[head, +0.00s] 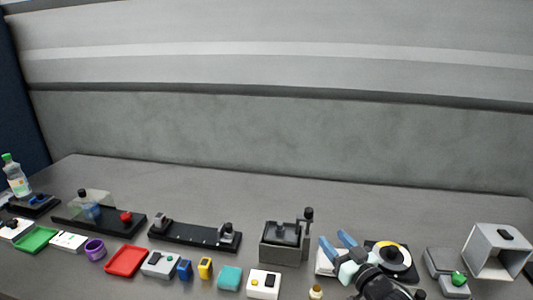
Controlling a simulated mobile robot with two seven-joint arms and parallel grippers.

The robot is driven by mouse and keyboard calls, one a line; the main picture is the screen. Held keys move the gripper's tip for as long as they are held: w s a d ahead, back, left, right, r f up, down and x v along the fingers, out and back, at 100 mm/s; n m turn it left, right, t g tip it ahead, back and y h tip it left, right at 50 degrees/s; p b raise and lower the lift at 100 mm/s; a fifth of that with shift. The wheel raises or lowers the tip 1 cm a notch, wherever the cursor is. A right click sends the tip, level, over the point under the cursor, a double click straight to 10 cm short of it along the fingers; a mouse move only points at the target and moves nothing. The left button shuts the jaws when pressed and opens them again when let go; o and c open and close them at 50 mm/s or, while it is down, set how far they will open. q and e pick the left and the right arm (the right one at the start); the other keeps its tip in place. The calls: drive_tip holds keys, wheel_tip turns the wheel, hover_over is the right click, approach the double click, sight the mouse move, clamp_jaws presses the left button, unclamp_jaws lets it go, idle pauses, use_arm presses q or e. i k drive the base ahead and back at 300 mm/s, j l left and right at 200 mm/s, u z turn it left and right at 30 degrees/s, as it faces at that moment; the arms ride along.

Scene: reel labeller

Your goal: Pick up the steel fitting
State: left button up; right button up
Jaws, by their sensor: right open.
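No piece that I can clearly tell as the steel fitting shows in the head view. A small brass-coloured fitting (316,292) stands at the front edge of the picture, left of my right arm. My right gripper (335,242) has blue fingers spread apart, empty, above the table just right of the grey block fixture (283,243). Its wrist and arm hide part of the table behind and below it. My left gripper is out of the picture.
A disc with a yellow ring (402,262) lies right of my right gripper. A grey open box (498,252) stands at far right. A red tray (126,261), a green tray (36,239) and several small boxes line the front. The back of the table (200,190) is clear.

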sight(279, 230)
drive_tip(key=k, duration=0.95)
